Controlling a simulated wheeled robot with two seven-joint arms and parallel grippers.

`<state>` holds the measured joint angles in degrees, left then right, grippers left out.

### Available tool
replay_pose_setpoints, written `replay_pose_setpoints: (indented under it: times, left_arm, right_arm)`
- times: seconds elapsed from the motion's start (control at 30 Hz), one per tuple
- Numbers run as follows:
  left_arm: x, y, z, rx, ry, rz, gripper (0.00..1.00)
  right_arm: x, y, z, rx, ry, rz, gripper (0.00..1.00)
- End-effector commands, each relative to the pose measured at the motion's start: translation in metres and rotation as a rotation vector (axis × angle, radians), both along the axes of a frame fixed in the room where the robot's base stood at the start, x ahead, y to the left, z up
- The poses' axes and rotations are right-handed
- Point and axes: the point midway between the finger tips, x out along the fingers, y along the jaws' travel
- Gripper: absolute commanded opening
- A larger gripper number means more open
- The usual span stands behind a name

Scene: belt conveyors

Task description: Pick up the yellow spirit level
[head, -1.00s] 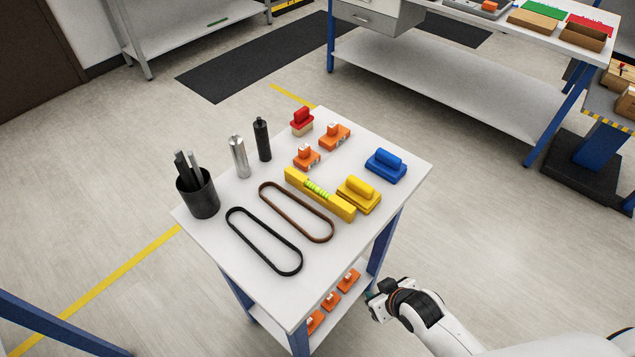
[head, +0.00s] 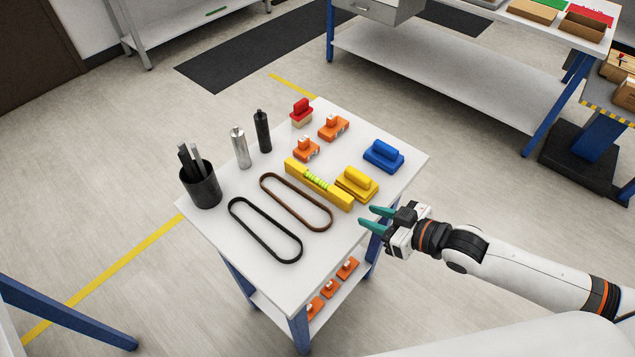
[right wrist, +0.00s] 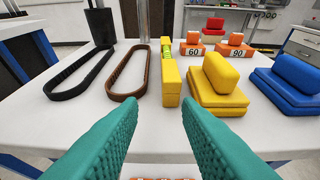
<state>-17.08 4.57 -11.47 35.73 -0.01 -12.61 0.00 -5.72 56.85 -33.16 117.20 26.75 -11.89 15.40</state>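The yellow spirit level (head: 332,193) lies on the small white table, a long bar with a green vial section in its middle. In the right wrist view the level (right wrist: 171,80) points away from me, its near end just beyond the fingers. My right gripper (head: 369,218) is at the table's near right edge, close to the level's near end and apart from it. Its teal fingers (right wrist: 157,135) are spread wide with nothing between them. My left gripper is in neither view.
A yellow block with a grip (head: 357,184) stands close right of the level. A brown belt loop (head: 296,202) lies close left, a black loop (head: 264,230) beyond it. Orange blocks (head: 306,149), a blue block (head: 383,156), two cylinders and a black cup (head: 201,187) stand around.

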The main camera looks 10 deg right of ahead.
Motion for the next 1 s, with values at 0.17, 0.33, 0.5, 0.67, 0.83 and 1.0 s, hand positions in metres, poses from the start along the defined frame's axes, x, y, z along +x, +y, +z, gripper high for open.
replay_pose_setpoints:
  times: [0.17, 0.33, 0.5, 0.67, 0.83, 1.0]
  left_arm:
    - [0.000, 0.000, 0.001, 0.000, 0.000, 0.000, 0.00]
    - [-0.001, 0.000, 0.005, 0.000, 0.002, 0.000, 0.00]
    - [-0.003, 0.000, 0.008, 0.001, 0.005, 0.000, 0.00]
    - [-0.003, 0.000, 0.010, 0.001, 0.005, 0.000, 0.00]
    - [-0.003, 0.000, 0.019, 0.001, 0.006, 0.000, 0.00]
    - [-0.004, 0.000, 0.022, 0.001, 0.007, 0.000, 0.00]
  right_arm:
    - [0.011, -0.011, 0.005, 0.029, -0.029, 0.010, 0.31]
    - [0.031, 0.004, -0.002, 0.034, -0.033, 0.009, 0.31]
    - [0.050, 0.020, -0.013, 0.031, -0.030, 0.010, 0.31]
    - [0.057, 0.027, -0.018, 0.030, -0.028, 0.011, 0.31]
    - [0.074, 0.040, -0.018, 0.031, -0.030, 0.011, 0.31]
    - [0.091, 0.054, -0.028, 0.030, -0.030, 0.010, 0.31]
